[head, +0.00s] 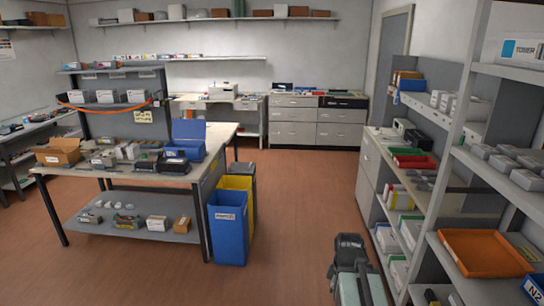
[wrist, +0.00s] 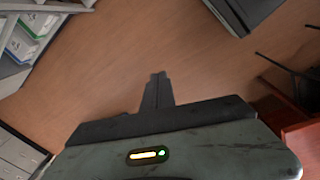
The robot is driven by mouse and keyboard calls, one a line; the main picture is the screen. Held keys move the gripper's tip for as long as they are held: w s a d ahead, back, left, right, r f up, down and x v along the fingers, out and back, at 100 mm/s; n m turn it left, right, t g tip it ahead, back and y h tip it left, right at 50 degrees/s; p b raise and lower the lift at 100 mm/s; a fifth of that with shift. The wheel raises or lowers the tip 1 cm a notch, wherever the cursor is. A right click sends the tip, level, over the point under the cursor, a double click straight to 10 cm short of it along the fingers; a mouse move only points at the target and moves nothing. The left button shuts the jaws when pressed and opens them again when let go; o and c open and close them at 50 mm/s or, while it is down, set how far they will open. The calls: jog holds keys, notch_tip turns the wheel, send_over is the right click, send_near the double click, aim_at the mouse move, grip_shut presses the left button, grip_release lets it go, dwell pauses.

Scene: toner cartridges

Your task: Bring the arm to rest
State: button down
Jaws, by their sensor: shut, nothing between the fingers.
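My gripper (wrist: 158,77) shows in the wrist view with its two dark fingers together and nothing between them. It points out over bare brown floor and touches nothing that I can see. My arm shows at the bottom of the head view, right of the middle, in the aisle between the workbench and the right-hand shelves. The gripper's fingers cannot be made out in the head view.
A workbench (head: 128,170) with cartridges and boxes stands left. A blue bin (head: 228,228) and a yellow bin (head: 247,184) stand at its right end. A shelf unit with an orange tray (head: 486,253) is close on the right. Open floor (head: 300,200) lies between.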

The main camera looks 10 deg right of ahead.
jog(key=a+m+g, duration=0.1)
jog(key=a+m, duration=0.9)
jog(key=a, duration=0.7)
jog(key=shift+a+y, duration=0.3)
jog(key=c, duration=1.3)
grip_release()
jog(key=shift+m, duration=0.3)
jog(key=shift+c, duration=0.2)
jog(key=shift+d, duration=0.1)
jog(key=shift+c, duration=0.3)
